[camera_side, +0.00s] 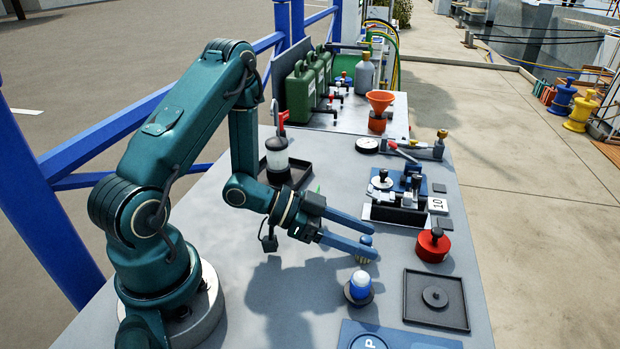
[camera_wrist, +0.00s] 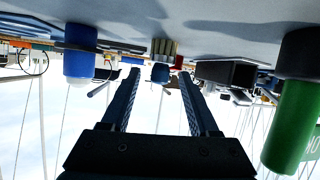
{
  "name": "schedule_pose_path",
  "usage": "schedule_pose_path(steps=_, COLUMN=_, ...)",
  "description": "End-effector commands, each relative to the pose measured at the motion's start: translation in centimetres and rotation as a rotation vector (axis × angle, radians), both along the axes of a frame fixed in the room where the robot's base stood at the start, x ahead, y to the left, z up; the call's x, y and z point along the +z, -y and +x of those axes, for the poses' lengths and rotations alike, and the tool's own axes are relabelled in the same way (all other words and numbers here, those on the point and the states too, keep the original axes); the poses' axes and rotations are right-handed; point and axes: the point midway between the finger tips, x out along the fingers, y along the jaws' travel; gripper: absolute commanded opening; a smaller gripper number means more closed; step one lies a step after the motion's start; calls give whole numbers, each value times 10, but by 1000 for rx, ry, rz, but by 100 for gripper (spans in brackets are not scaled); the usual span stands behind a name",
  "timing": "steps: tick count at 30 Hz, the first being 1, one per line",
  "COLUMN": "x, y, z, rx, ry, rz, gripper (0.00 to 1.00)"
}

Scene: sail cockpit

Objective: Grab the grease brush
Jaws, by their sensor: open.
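In the side view the lower finger partly hides the brush. In the wrist view, which is upside down, the brush (camera_wrist: 164,48) lies in line with the gap between my fingertips (camera_wrist: 159,72). I cannot tell whether it is between the tips or just beyond them. Nothing is held.
A red round can (camera_side: 433,246) and a black tray (camera_side: 436,316) are to the right. A device on a blue plate (camera_side: 437,187) stands behind.

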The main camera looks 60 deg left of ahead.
Motion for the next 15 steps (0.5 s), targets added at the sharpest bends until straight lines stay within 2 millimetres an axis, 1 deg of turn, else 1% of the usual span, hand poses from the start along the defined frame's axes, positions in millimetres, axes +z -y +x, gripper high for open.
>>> schedule_pose_path(steps=5, x=-4, y=6, z=7, rx=-1, ry=-1, rz=-1, gripper=61)
schedule_pose_path(steps=13, x=-4, y=7, z=8, rx=1, ry=0, rz=0, gripper=61)
schedule_pose_path(steps=14, x=-4, y=7, z=8, rx=1, ry=0, rz=0, gripper=50)
schedule_pose_path(steps=15, x=-4, y=7, z=8, rx=1, ry=0, rz=0, gripper=34)
